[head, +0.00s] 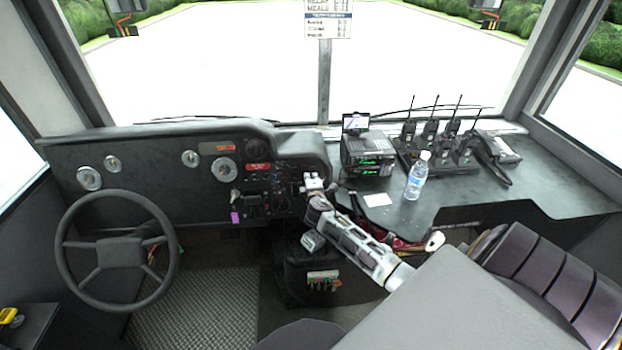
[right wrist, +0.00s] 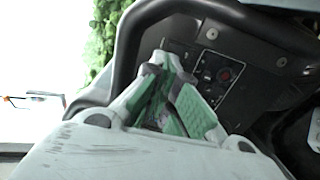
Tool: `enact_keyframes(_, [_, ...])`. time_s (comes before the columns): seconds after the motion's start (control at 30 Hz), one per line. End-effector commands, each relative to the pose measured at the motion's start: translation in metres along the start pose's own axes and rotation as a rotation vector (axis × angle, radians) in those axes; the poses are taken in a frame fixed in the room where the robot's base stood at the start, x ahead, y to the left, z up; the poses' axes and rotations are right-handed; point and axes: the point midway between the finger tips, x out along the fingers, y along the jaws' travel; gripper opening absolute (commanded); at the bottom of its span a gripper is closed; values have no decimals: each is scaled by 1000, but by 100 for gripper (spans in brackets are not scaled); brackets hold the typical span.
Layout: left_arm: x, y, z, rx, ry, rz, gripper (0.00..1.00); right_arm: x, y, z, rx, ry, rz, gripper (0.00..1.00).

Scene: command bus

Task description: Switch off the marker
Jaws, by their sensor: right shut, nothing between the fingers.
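The dashboard's switch panel (head: 266,182) is dark and carries several small switches and knobs, right of the gauges in the head view. In the right wrist view the panel (right wrist: 212,68) shows a round red control and small switches. The marker switch cannot be told apart, and no label is readable. My right gripper (head: 313,181) is shut and empty, at the right end of the panel. Its green-padded fingers also show in the right wrist view (right wrist: 168,62), in front of the panel and hiding part of it. Whether they touch it cannot be told. My left gripper is not in view.
A steering wheel (head: 118,252) stands at the left. On the right counter (head: 470,195) are a water bottle (head: 417,176), a radio unit (head: 368,155), several handheld radios (head: 433,134) and a white card (head: 377,199). A purple tag (head: 235,217) is below the panel.

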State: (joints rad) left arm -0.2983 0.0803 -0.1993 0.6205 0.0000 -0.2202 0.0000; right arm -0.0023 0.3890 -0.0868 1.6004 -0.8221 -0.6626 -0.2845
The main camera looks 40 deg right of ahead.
Motion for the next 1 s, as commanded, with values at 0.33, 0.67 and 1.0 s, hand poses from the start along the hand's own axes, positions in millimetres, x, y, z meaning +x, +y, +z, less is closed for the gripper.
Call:
enact_keyframes(0.33, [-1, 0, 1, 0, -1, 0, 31, -30, 6, 0, 1, 0, -2, 0])
enact_keyframes(0.67, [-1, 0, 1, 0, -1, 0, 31, -60, 14, 0, 0, 1, -1, 0])
enact_keyframes(1.0, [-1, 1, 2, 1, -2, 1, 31, -76, 19, 0, 1, 0, -1, 0])
